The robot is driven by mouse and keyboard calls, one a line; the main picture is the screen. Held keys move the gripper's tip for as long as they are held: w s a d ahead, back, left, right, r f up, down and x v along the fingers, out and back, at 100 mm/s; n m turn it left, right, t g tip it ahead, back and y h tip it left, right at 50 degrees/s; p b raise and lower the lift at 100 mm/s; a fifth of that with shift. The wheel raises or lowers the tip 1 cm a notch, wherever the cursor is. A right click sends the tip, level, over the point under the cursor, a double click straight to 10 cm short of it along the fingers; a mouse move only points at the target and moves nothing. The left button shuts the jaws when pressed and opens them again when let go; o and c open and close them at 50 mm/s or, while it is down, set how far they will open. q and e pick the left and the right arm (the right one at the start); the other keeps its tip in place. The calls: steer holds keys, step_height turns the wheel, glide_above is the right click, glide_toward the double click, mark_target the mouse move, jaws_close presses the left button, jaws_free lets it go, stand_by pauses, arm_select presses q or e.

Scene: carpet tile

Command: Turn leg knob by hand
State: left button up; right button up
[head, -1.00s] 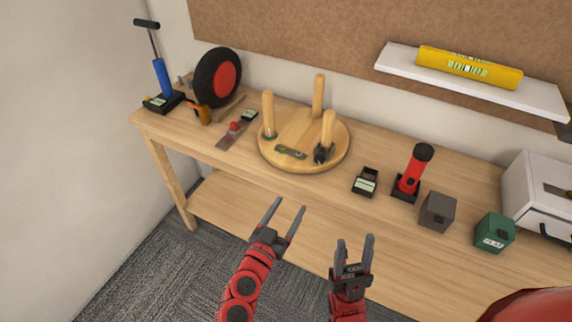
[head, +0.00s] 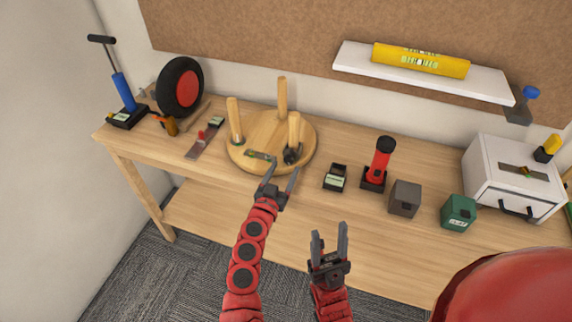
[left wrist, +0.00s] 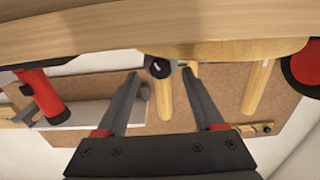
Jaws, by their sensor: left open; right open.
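A round wooden stool seat (head: 253,157) lies upside down on the workbench with three wooden legs pointing up. A dark knob (head: 292,155) sits at the base of the front right leg (head: 294,131). In the left wrist view the knob (left wrist: 159,68) shows between the fingers, beyond their tips. My left gripper (head: 281,171) is open and empty, just in front of the stool's near edge and the knob; it also shows in the left wrist view (left wrist: 162,82). My right gripper (head: 329,236) is open and empty, low in front of the bench.
To the right on the workbench (head: 295,213) stand a small black box (head: 335,177), a red flashlight (head: 379,164), a grey box (head: 404,198), a green box (head: 458,212) and a white case (head: 512,180). A wheel (head: 181,88) and blue pump (head: 123,92) stand left. The bench's front strip is clear.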

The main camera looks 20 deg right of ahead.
mark_target(289, 158)
arm_select(q)
steer(key=shift+x, duration=1.2)
jaws_close()
